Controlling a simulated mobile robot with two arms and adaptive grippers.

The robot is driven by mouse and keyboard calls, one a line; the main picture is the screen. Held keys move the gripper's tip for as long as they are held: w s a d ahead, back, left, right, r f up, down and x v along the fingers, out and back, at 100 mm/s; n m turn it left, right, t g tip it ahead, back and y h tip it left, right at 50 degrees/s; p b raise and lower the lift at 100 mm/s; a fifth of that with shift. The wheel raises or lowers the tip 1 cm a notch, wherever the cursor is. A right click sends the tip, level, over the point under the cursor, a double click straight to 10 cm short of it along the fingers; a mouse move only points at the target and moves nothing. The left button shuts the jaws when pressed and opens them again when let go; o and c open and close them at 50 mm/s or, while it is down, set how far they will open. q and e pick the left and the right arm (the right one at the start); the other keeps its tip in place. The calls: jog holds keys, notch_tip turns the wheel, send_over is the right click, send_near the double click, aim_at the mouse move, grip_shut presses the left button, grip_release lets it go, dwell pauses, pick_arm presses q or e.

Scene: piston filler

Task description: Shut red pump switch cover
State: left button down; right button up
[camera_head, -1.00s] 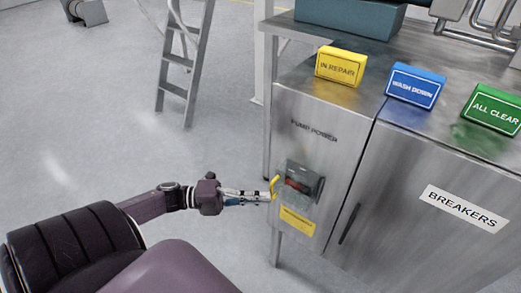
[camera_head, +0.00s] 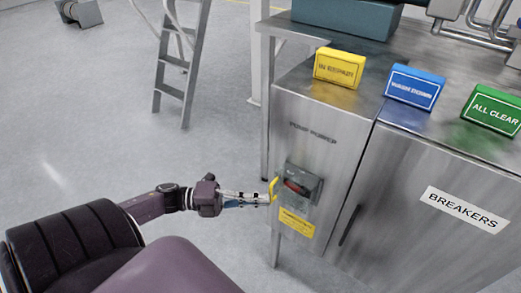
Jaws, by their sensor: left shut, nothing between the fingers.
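The pump switch (camera_head: 300,184) is a grey box with a red part (camera_head: 294,187) on the steel cabinet front, below the "PUMP POWER" lettering. A yellow curved piece (camera_head: 273,188) stands out from the box's left side; I cannot tell whether it is part of the cover. My left gripper (camera_head: 268,199) is shut and empty, with its fingertips at the yellow piece. I cannot tell if they touch it. My right gripper is not in view.
A yellow label (camera_head: 297,222) is below the switch. Yellow (camera_head: 340,67), blue (camera_head: 414,87) and green (camera_head: 492,110) signs stand on the cabinet top. The breakers door (camera_head: 430,245) is at right. A ladder (camera_head: 181,65) stands behind open floor.

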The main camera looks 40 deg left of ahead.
pick_arm(q)
jog(key=v, duration=1.2)
jog(key=w+a+f+n+t+y, duration=0.1)
jog(key=a+f+n+t+y, duration=0.3)
jog(key=f+n+y, duration=0.9)
jog(key=s+d+f+n+g, duration=0.1)
jog(key=s+f+n+g, duration=0.15)
jog(key=f, duration=0.75)
jog(key=s+f+n+g, duration=0.2)
jog(key=s+f+n, duration=0.15)
jog(key=f, duration=0.75)
jog(key=s+d+f+n+g, duration=0.3)
jog(key=s+d+f+g, duration=0.2)
jog(key=s+d+f, duration=0.3)
jog(key=s+d+f+n+g+y, duration=0.1)
jog(key=s+d+f+n+g, duration=0.2)
jog(key=s+d+f+g, duration=0.2)
jog(key=s+d+f, duration=0.3)
jog(key=s+d, duration=0.4)
jog(key=s, duration=0.1)
jog(key=shift+d+f+n, duration=0.25)
jog(key=shift+f+n, duration=0.05)
jog(key=c, duration=2.7)
grip_release()
jog(key=shift+w, duration=0.1)
